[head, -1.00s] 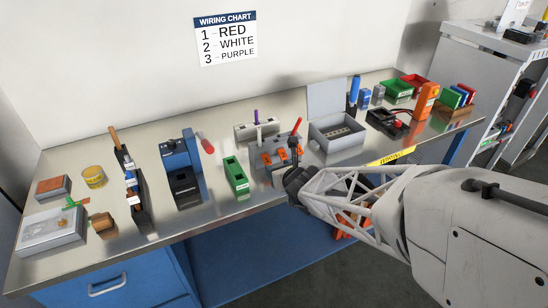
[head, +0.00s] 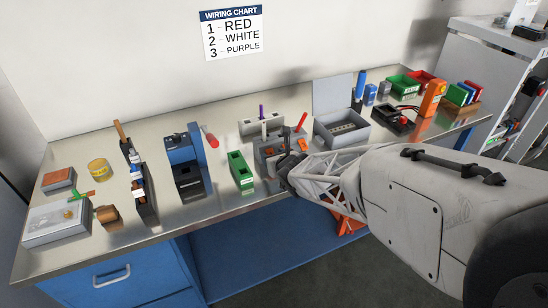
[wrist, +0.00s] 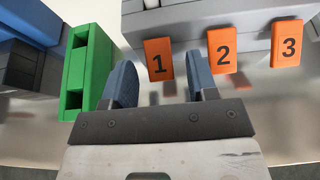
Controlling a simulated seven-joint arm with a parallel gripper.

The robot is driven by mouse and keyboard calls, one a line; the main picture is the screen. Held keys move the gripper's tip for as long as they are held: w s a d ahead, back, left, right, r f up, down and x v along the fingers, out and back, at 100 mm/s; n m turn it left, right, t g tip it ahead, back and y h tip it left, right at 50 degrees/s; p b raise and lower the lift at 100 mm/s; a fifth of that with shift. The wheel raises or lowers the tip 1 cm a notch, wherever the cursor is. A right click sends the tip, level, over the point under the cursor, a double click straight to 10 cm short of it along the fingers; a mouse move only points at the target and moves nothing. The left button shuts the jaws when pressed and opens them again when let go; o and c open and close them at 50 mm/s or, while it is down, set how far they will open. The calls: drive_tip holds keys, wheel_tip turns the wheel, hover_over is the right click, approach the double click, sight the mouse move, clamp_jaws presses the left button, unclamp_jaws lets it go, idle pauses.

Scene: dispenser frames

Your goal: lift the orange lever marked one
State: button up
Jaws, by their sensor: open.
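The orange lever marked 1 (wrist: 158,60) is a flat tab on the front of a grey dispenser block (wrist: 190,20). Levers marked 2 (wrist: 222,50) and 3 (wrist: 287,43) stand to its right. My gripper (wrist: 160,66) is open, its two dark fingers on either side of lever 1 in the picture. The right finger reaches between levers 1 and 2. Whether either finger touches lever 1, I cannot tell. In the head view my gripper (head: 286,172) is at the front of the block and partly hides the levers.
A green holder (wrist: 87,70) stands close to the left of my left finger. In the head view, a grey open box (head: 340,130) stands right of the block. A blue device (head: 186,165) stands further left. A wiring chart (head: 231,32) reads 1 red, 2 white, 3 purple.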

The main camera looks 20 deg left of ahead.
drive_tip(key=c, duration=0.9)
drive_tip(key=shift+r+g+h, duration=0.2)
drive_tip(key=shift+g+h, duration=0.3)
drive_tip(key=shift+r+g+h, duration=0.2)
drive_tip(key=shift+g+h, duration=0.1)
drive_tip(key=shift+a+r+g+h, duration=0.15)
drive_tip(key=shift+r+g+h, duration=0.35)
drive_tip(key=shift+g+h, duration=0.1)
idle(0.4)
idle(0.6)
